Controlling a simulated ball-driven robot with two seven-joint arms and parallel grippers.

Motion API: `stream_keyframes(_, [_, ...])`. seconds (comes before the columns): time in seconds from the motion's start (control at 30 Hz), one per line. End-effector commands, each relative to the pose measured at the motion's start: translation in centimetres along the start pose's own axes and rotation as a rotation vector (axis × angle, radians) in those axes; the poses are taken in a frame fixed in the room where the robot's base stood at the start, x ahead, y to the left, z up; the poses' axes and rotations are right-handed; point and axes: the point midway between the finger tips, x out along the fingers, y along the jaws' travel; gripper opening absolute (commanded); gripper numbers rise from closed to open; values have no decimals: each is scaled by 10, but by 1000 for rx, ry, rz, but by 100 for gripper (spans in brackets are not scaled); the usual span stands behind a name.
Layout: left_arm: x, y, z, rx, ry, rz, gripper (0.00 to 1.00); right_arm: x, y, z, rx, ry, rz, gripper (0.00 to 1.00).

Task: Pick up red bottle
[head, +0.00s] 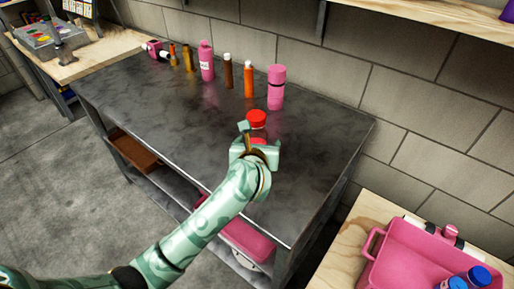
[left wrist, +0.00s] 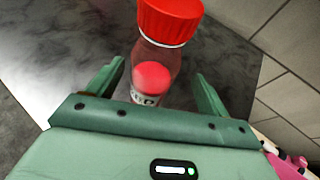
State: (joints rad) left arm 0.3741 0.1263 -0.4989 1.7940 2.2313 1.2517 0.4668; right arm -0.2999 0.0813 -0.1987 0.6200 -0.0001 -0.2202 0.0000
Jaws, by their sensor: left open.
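The red bottle (head: 257,119) stands upright on the dark table, with a wide red cap and a see-through body. In the left wrist view, the bottle (left wrist: 166,22) shows a red patch and a white label low on its body. My left gripper (head: 257,142) is open at the near side of the bottle and hides its lower part in the head view. In the left wrist view, the two fingers of my left gripper (left wrist: 160,78) lie either side of the bottle, with gaps showing on both sides. My right gripper is not in view.
The dark table (head: 170,110) is clear around the bottle. Pink bottles (head: 276,88), an orange bottle (head: 249,81) and a brown bottle (head: 228,72) stand along its back, near the block wall. A pink crate (head: 400,262) with bottles is at lower right.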

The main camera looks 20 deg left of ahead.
Motion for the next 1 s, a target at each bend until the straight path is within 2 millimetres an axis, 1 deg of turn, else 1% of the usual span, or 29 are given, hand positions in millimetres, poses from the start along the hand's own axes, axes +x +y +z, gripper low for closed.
stream_keyframes(0.13, [15, 3, -4, 0, 1, 1, 79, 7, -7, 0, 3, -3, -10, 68])
stream_keyframes(0.23, [33, 8, -9, 1, 2, 2, 79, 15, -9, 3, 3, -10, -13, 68])
stream_keyframes(0.37, [50, 8, -8, 0, 1, 1, 79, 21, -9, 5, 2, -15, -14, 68])
stream_keyframes(0.47, [54, 8, -7, -1, 0, 0, 79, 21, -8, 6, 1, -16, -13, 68])
stream_keyframes(0.63, [54, 8, -5, -2, -1, 0, 79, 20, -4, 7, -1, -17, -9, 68])
stream_keyframes(0.67, [54, 8, -5, -2, -1, 0, 76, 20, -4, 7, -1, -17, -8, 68])
stream_keyframes(0.7, [54, 8, -5, -2, -1, 0, 65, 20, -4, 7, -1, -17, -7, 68])
stream_keyframes(0.77, [54, 8, -5, -2, -1, 0, 49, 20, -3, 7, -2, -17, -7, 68])
stream_keyframes(0.8, [54, 8, -5, -2, 0, 0, 38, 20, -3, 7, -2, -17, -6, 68])
stream_keyframes(0.87, [54, 8, -6, -2, 0, 0, 22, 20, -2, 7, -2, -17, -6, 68])
stream_keyframes(1.0, [53, 8, -5, -2, -2, 0, 22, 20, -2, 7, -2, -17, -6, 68])
